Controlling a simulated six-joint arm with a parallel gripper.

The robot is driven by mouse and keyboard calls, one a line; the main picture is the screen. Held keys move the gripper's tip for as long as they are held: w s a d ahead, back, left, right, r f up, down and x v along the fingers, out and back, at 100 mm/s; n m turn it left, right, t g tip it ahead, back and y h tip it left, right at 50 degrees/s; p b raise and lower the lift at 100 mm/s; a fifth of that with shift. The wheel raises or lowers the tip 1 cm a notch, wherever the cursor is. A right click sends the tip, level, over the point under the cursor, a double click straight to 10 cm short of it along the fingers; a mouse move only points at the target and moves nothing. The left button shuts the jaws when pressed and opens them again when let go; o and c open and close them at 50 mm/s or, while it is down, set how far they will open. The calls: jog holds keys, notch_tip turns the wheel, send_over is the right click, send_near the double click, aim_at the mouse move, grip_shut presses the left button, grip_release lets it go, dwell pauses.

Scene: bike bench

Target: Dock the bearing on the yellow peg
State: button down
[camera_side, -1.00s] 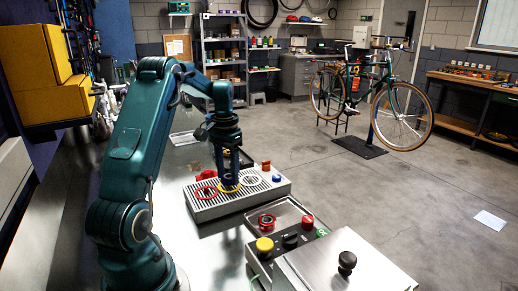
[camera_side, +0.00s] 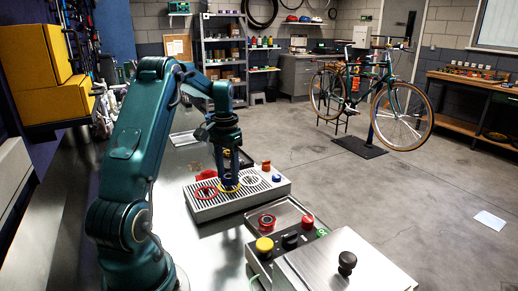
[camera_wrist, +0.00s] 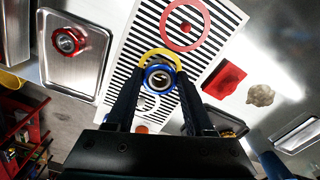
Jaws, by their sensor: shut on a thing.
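My gripper (camera_wrist: 161,82) is shut on a bearing (camera_wrist: 159,77) with a blue outer ring and a silver centre, held between the fingertips. In the wrist view the bearing overlaps the lower part of the yellow ring (camera_wrist: 147,55) on the slatted board (camera_wrist: 116,80). In the side view my gripper (camera_side: 229,182) points down at the yellow ring (camera_side: 229,189), between the red ring (camera_side: 205,192) and the white ring (camera_side: 251,180). The yellow peg itself is hidden behind the gripper and bearing. I cannot tell whether the bearing is around it or above it.
A red bearing (camera_side: 266,221) lies in a metal tray (camera_side: 287,209) in front of the board. A control box with a yellow button (camera_side: 264,245) stands nearby. A red block (camera_wrist: 225,81) and a beige knobbed piece (camera_wrist: 260,95) lie beside the board.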

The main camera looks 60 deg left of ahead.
jog(key=shift+f, duration=0.6)
jog(key=c, duration=0.5)
grip_release()
jog(key=shift+c, duration=0.2)
notch_tip(320, 180, up, 11)
dwell(0.6)
